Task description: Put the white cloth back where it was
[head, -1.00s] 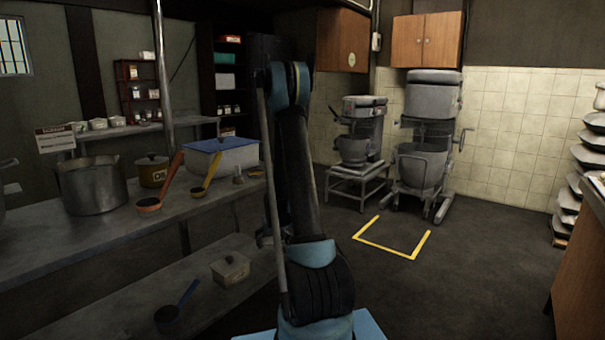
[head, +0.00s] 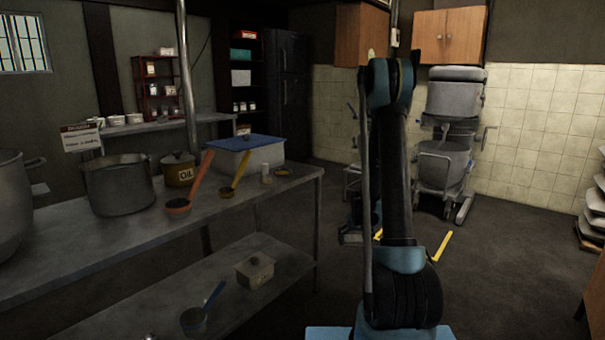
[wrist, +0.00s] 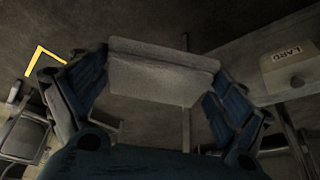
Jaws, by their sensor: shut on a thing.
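The white cloth (wrist: 160,72) shows in the wrist view as a pale grey-white folded slab. It lies across the space between the two blue fingers of my gripper (wrist: 160,90), which is shut on it. The cloth is held above the dark floor. In the head view my gripper (head: 352,236) is mostly hidden behind my arm, low and just right of the metal table's end. I cannot make out the cloth in that view.
The metal table (head: 125,240) bears a large pot (head: 117,188), an oil pot (head: 179,172), ladles and a blue-lidded box (head: 245,158). Its lower shelf holds a lidded box (head: 255,270) and a blue-handled pan (head: 195,320). A mixer (head: 445,160) stands behind.

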